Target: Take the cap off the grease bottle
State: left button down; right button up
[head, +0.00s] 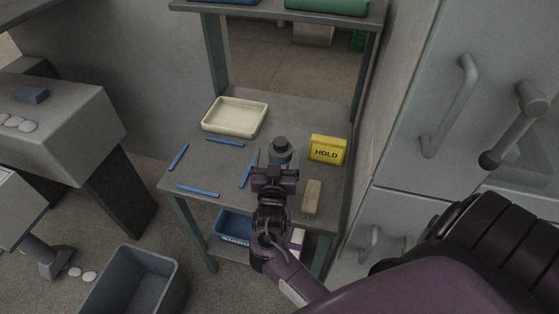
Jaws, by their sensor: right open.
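The grease bottle (281,154) appears as a grey-blue round body standing upright on the grey bench. Its dark cap (280,142) is on top. My right gripper (276,161) reaches in from the lower right and is open, on the near side of the bottle. Its fingers point toward the bottle, and the lower part of the bottle is hidden behind the gripper. I cannot tell whether the fingers touch it. My left gripper is not in view.
A yellow HOLD sign (327,150) stands right of the bottle, with a tan block (312,198) nearer. A cream tray (235,131) sits at the back left. Several blue sticks (198,191) lie on the bench (215,165). A grey cabinet (410,120) stands close on the right.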

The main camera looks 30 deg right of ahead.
jog(key=p+x, duration=0.1)
jog(key=x, duration=0.2)
jog(key=shift+w+d+r, duration=0.1)
jog(key=shift+d, duration=0.4)
jog(key=shift+w+d, duration=0.15)
jog(key=shift+w, duration=0.05)
jog(key=shift+c, duration=0.4)
jog(key=c, duration=1.3)
jog(key=shift+o, duration=0.2)
notch_tip(320, 180, up, 20)
jog(key=b, duration=0.1)
